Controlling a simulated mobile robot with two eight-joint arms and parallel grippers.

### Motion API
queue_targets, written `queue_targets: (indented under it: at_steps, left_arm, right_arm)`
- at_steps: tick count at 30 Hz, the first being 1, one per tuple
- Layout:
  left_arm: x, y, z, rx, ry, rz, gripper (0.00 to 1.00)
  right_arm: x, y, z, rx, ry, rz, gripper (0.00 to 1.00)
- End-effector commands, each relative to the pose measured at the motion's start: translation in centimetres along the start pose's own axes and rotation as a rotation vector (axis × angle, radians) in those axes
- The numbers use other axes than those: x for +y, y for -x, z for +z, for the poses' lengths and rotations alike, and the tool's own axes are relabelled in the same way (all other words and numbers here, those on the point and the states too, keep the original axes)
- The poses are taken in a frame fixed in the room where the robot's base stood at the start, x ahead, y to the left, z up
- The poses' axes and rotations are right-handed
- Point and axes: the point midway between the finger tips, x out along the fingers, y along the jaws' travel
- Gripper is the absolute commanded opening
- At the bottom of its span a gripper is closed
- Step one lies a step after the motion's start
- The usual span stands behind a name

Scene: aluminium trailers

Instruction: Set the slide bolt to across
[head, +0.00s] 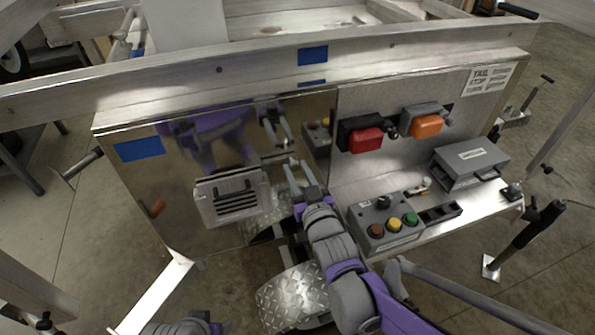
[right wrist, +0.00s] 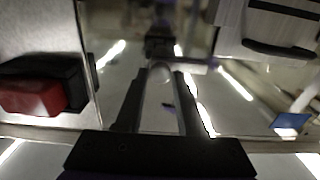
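My right gripper (head: 298,167) reaches up to the shiny steel door in the middle of the head view. Its two fingers are apart. In the right wrist view the gripper (right wrist: 160,92) has its fingers on either side of a small rounded metal piece (right wrist: 161,73), which looks like the knob of the slide bolt; no firm grip shows. A short bar of the slide bolt (right wrist: 196,62) seems to run sideways beside it. In the head view the bolt is small, and its exact position is unclear. My left gripper's fingers do not show.
A louvred vent (head: 232,198) is on the door left of my gripper. A red lamp (head: 366,140) and an orange lamp (head: 427,126) are to the right. A button box (head: 385,224) and a grey case (head: 470,160) stand on the right ledge. The door mirrors my arms.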

Motion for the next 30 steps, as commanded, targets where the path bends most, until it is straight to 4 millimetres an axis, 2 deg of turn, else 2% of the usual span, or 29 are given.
queue_targets:
  at_steps: [1, 6, 30]
  left_arm:
    - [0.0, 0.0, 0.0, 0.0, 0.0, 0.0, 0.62]
    - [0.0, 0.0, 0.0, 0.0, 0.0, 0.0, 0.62]
    - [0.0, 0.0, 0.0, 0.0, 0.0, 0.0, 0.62]
  right_arm:
    - [0.01, 0.01, 0.0, 0.0, 0.0, 0.0, 0.27]
    - [0.01, 0.02, 0.0, 0.0, 0.0, 0.0, 0.0]
    - [0.01, 0.03, 0.02, 0.0, 0.0, 0.0, 0.0]
